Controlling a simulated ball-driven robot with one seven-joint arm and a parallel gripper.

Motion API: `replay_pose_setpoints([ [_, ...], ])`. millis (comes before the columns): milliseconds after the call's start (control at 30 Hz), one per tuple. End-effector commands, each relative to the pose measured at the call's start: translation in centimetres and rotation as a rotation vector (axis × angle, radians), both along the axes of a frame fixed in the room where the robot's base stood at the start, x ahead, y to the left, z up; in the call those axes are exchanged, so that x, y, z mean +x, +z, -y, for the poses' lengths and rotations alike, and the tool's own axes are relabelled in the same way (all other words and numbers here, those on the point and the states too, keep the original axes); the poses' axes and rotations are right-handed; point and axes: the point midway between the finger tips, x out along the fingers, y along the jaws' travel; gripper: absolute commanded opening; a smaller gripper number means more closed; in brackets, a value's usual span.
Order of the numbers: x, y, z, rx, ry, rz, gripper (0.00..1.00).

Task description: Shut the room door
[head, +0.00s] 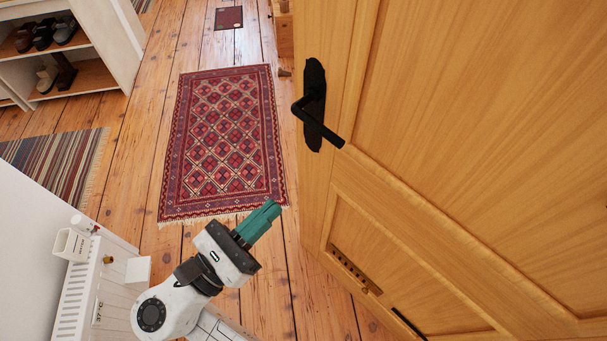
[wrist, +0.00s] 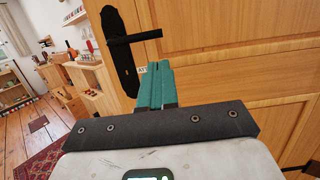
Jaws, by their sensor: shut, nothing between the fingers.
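The room door (head: 450,120) is a yellow-brown panelled wooden door filling the right of the head view, standing at an angle to the room. Its black lever handle (head: 318,122) sits on a black plate near the door's left edge. My gripper (head: 262,219) has teal fingers, shut and empty, left of the door and below the handle in the head view. In the wrist view the fingertips (wrist: 154,68) point toward the door panel (wrist: 225,60), just right of the handle plate. The handle (wrist: 135,38) shows above them. I cannot tell whether the fingers touch the door.
A red patterned rug (head: 226,142) lies on the plank floor beyond my arm. A striped rug (head: 60,165) and a white shoe shelf (head: 75,70) are at the left. A white radiator (head: 92,290) by the wall is close to my arm. Wooden furniture (wrist: 90,80) stands behind the door edge.

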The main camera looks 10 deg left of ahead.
Motion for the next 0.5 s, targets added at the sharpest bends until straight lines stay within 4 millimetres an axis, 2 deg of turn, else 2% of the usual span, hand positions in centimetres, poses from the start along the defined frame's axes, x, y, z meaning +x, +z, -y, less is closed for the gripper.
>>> replay_pose_setpoints([
  [500,7.2,1.9,6.0,0.003,-0.008,-0.003,0.00],
])
